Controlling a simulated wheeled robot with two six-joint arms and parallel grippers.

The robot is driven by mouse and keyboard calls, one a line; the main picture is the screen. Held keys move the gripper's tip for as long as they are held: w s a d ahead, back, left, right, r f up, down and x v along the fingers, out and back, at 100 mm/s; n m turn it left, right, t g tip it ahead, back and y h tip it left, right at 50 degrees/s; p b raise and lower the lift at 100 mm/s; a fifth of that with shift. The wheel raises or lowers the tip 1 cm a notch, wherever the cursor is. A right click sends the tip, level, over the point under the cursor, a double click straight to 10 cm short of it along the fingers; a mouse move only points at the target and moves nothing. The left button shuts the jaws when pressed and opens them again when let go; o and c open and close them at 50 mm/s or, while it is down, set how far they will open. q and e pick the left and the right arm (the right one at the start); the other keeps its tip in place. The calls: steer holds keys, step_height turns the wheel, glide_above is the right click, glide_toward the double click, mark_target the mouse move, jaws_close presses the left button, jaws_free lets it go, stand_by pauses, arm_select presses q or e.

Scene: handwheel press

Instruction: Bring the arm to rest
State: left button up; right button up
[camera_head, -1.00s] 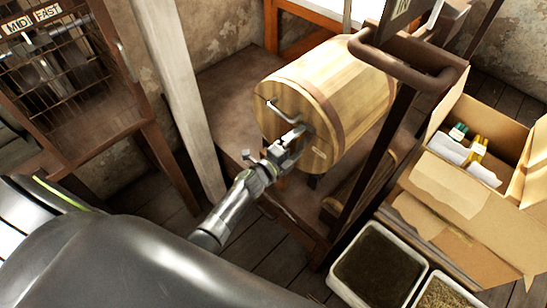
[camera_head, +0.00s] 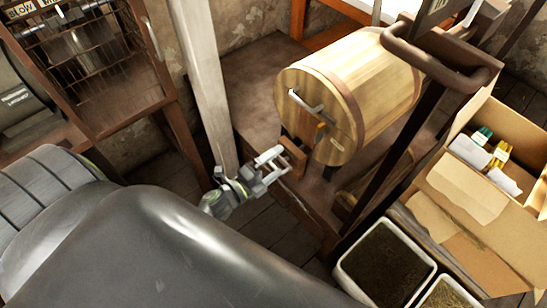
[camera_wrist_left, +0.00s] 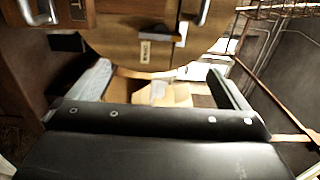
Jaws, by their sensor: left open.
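My left gripper (camera_head: 275,165) is open and empty, low at the left of the wooden barrel (camera_head: 365,85), apart from its round face. The barrel lies on its side on a dark wooden stand (camera_head: 250,85). A metal handle (camera_head: 306,103) is on its face, with a small brass-coloured part (camera_head: 321,127) below it. In the left wrist view, the two fingers of my left gripper (camera_wrist_left: 165,85) stand wide apart with nothing between them. The barrel face (camera_wrist_left: 115,45) with a small pale label (camera_wrist_left: 145,51) shows beyond them. My right gripper is not in view.
A pale post (camera_head: 205,85) stands close left of my left gripper. A wire-fronted cabinet (camera_head: 90,50) is at the upper left. A dark metal frame with a brown wheel rim (camera_head: 435,68) stands right of the barrel. A cardboard box (camera_head: 465,190) and white tubs (camera_head: 345,270) are at the right.

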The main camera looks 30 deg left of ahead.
arm_select(q)
steer(key=shift+f, duration=0.15)
stand_by(0.3)
steer(key=s+a+f+n+g+y+p, duration=0.1)
steer(key=s+a+f+n+g+y, duration=0.15)
steer(key=s+f+n, duration=0.4)
steer(key=s+a+f+n+g+y, duration=0.2)
steer(key=s+a+f+n+g, duration=0.1)
steer(key=f, duration=0.6)
steer(key=s+a+f+n+g+y+p, duration=0.1)
steer(key=s+a+f+n+g+y, duration=0.15)
steer(key=s+f+n, duration=0.4)
steer(key=s+f+n+g, duration=0.3)
steer(key=s+f+g, duration=0.1)
steer(key=s, duration=0.6)
steer(key=s+f+n+g+p, duration=0.1)
steer(key=s+f+n+g, duration=0.2)
steer(key=s+f, duration=0.4)
steer(key=s, duration=0.3)
steer(key=shift+s+d+n+g, duration=0.3)
steer(key=shift+d+g, duration=0.05)
steer(key=shift+g, duration=0.05)
